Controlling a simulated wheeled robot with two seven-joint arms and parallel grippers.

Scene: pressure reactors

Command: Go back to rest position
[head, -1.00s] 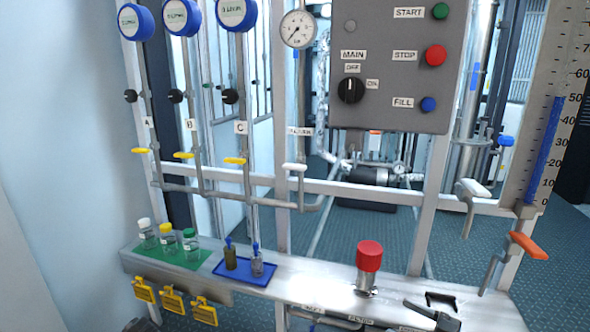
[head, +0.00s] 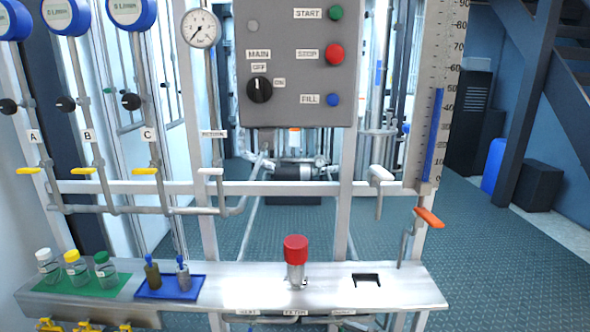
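Neither of my grippers shows in the head view now. The control panel (head: 297,30) faces me with START, STOP and FILL buttons and a black MAIN knob (head: 259,90). A steel shelf (head: 330,290) runs below it. A red-capped fitting (head: 295,258) stands upright on the shelf, left of a dark rectangular cutout (head: 366,280).
Several capped bottles stand on a green mat (head: 120,286) at the left. An orange-handled valve (head: 428,218) sticks out at the right under the level scale (head: 436,120). Open floor (head: 500,270) lies to the right.

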